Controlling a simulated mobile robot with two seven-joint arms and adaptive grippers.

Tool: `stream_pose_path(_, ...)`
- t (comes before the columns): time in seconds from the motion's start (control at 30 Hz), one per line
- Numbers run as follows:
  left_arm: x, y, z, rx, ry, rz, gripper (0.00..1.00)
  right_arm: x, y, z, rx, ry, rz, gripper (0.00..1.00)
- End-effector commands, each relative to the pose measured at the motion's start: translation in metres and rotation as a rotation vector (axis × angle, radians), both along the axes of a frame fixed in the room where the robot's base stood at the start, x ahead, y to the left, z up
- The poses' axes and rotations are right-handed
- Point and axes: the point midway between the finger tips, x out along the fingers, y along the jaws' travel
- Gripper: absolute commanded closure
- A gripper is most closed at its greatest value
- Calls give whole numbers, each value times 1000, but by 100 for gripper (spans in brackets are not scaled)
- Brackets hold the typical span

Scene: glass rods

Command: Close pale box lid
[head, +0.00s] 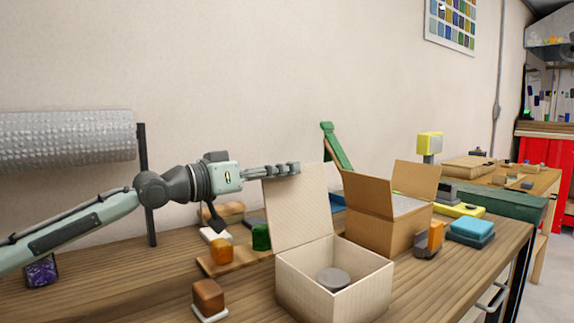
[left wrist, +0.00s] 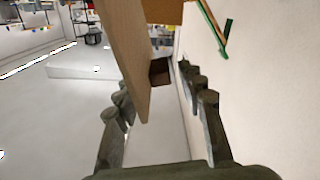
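The pale box (head: 335,285) stands on the workbench with its lid (head: 298,210) raised nearly upright at the back left. A round grey object (head: 333,278) lies inside it. My left gripper (head: 288,169) is at the lid's upper edge, its fingers level and overlapping the top of the lid in the head view. In the left wrist view my left gripper (left wrist: 157,92) has its fingers spread, with the lid panel (left wrist: 128,60) seen edge-on between them, nearer the left finger. I cannot tell whether a finger touches it. My right gripper is not in view.
A brown open carton (head: 385,230) stands right behind the pale box. An orange block (head: 221,251), a green block (head: 261,237) and a brown block (head: 208,297) sit left of it. Blue blocks (head: 471,231) lie to the right. A bubble-wrap roll (head: 65,139) hangs at the left.

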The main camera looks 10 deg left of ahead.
Motion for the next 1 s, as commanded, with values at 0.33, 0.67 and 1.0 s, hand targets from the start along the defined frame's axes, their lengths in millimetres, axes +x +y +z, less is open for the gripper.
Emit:
stream_pose_path(0.33, 17, -17, 1, -2, -1, 1, 60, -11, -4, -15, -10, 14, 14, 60)
stream_pose_path(0.67, 17, -17, 0, -1, -1, 0, 80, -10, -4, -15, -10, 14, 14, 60)
stream_pose_path(1.0, 17, -16, 0, 0, -1, 1, 100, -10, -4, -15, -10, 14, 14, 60)
